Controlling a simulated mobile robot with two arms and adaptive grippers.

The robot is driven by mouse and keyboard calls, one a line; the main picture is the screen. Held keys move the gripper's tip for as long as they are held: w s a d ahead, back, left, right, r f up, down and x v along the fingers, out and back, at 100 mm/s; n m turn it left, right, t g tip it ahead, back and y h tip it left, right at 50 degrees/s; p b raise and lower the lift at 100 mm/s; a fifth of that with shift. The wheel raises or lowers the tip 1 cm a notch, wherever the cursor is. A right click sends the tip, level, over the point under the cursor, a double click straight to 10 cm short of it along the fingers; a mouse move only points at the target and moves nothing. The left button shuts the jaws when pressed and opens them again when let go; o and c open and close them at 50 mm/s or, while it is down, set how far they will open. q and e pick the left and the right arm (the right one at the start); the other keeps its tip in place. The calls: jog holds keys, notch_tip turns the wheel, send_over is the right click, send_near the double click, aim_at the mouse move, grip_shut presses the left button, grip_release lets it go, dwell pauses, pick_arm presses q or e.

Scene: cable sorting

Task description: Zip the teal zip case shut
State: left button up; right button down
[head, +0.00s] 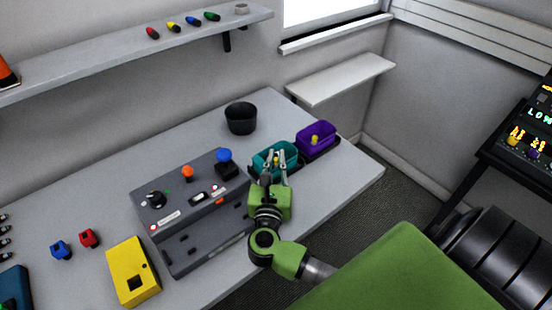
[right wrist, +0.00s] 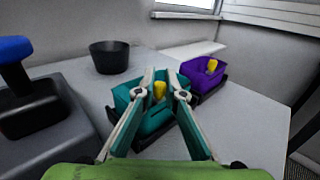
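The teal zip case (head: 260,161) stands open-topped in a dark holder near the table's right end. It also shows in the right wrist view (right wrist: 124,94). A small yellow piece (right wrist: 160,90) sticks up at the case; it resembles the one on the purple case. My right gripper (head: 276,154) is over the teal case, with one finger on each side of the yellow piece. The fingers look apart, and contact is not clear. The fingers and wrist hide part of the case. My left gripper is not in view.
A purple case (head: 316,136) with a yellow piece stands just beyond. A grey control box (head: 190,190) with knobs is close on the left. A black cup (head: 241,118) stands behind. A yellow box (head: 133,272) lies front left. The table's right corner is clear.

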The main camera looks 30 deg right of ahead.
aim_at(296, 154)
jog(key=d, duration=0.7)
jog(key=shift+w+d+b, duration=0.3)
jog(key=shift+w+b, duration=0.05)
jog(key=shift+b, duration=0.05)
jog(key=c, duration=2.1)
grip_release()
jog(key=shift+s+a, duration=0.1)
jog(key=shift+a, duration=0.05)
jog(key=v, duration=1.1)
jog(key=shift+s+a, duration=0.15)
jog(key=shift+s, duration=0.2)
